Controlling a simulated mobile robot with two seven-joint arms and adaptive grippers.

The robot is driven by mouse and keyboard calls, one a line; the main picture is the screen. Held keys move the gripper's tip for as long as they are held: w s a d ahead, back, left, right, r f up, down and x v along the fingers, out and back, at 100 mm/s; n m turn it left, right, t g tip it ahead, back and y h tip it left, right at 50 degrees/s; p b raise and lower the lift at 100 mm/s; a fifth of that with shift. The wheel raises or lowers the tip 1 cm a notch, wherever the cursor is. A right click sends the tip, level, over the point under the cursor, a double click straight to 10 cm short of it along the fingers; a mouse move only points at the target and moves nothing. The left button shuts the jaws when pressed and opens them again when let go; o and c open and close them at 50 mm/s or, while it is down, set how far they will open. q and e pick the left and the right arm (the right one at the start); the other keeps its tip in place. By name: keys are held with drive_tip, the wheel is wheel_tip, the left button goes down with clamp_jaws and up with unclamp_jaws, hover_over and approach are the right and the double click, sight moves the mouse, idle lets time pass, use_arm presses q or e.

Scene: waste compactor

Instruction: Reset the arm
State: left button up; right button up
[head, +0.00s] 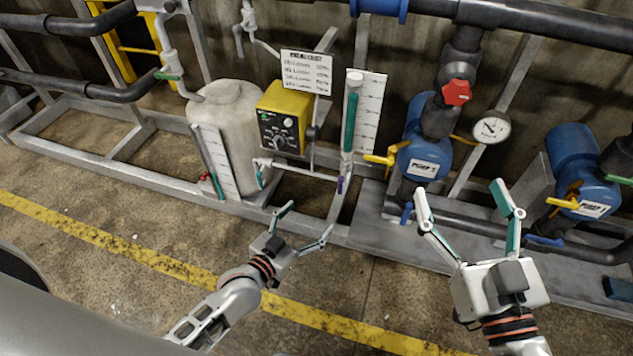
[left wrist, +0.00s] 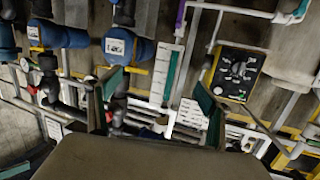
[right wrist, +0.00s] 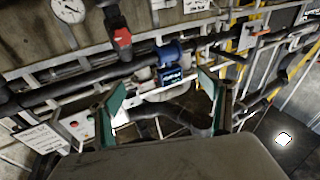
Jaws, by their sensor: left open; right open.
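My left gripper (head: 305,226) is open and empty in the head view, in front of the white tank and the lower frame rail. Its two fingers also show spread apart in the left wrist view (left wrist: 160,105). My right gripper (head: 468,208) is open and empty, fingers pointing up, in front of the pipework between the two blue pumps. Its fingers stand apart in the right wrist view (right wrist: 167,102). Neither gripper appears to touch anything, though exact distances are hard to tell.
A white tank (head: 228,120), a yellow control box (head: 284,118), a blue pump (head: 425,150), a second blue pump (head: 578,165), a red valve handle (head: 456,92) and a pressure gauge (head: 491,127) stand along the wall. The floor before the yellow line (head: 130,250) is clear.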

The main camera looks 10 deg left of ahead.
use_arm(q)
drive_tip(key=s+a+f+g+y+p, duration=0.1)
drive_tip(key=s+a+f+g, duration=0.1)
drive_tip(key=s, duration=0.7)
drive_tip(key=s+a+f+g+y+p, duration=0.1)
drive_tip(key=s+a+f+g+p, duration=0.1)
drive_tip(key=s, duration=0.7)
drive_tip(key=shift+s+a+g+y, duration=0.3)
drive_tip(key=shift+s+a, duration=0.1)
drive_tip(key=shift+a, duration=0.35)
use_arm(e)
drive_tip(key=s+d+f+g+h, duration=0.1)
drive_tip(key=s+d+f+g, duration=0.1)
drive_tip(key=f, duration=0.9)
drive_tip(key=s+d+f+g+h, duration=0.1)
drive_tip(key=s+d+f+g, duration=0.2)
drive_tip(key=f, duration=0.9)
drive_tip(key=s+d+f+g+h, duration=0.2)
drive_tip(key=s+f, duration=0.2)
drive_tip(key=f, duration=0.7)
drive_tip(key=shift+s+d+f+g, duration=0.15)
drive_tip(key=shift+s+f+g, duration=0.25)
